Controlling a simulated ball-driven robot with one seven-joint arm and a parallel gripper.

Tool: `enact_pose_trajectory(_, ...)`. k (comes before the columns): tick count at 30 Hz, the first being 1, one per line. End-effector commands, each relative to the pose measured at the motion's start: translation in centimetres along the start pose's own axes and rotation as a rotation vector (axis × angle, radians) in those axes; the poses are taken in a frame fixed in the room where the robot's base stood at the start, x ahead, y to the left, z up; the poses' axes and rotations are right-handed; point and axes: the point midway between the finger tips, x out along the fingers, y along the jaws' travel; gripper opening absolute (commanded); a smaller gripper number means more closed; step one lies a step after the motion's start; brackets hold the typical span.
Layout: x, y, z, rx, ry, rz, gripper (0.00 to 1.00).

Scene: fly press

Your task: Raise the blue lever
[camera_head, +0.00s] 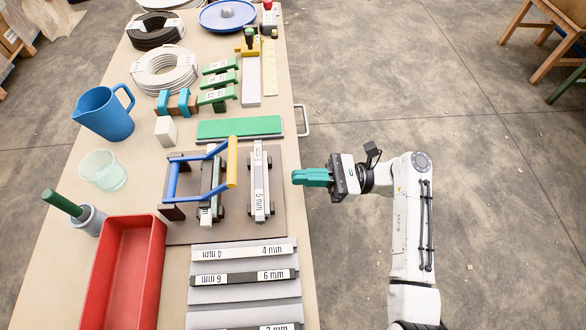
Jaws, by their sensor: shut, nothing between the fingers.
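The blue lever (172,180) is a U-shaped blue frame with a yellow handle bar (232,162) at its right end. It is mounted on a dark brown base plate (183,235) on the table, and it spans a grey and green block. A grey bar marked 5 mm (259,178) stands to the right of the handle on the same plate. My gripper (296,177) has teal fingers, is shut and empty, and points left just beyond the plate's right edge. It is to the right of the handle and apart from it, with the 5 mm bar between them.
A red tray (160,270) lies at front left, and labelled bars (243,277) lie in front of the plate. A green-topped block (239,127) is behind it. A metal table handle (303,120) juts from the right edge. A blue jug (104,112) stands left.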

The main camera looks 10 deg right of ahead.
Motion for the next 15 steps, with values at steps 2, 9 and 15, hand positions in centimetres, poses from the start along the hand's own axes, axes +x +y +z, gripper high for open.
enact_pose_trajectory(2,1.6,0.1,0.1,0.000,0.001,0.006,0.00)
enact_pose_trajectory(9,6.4,0.1,0.1,0.000,0.000,0.006,0.00)
enact_pose_trajectory(15,9.3,0.1,1.4,-0.003,0.000,0.002,0.00)
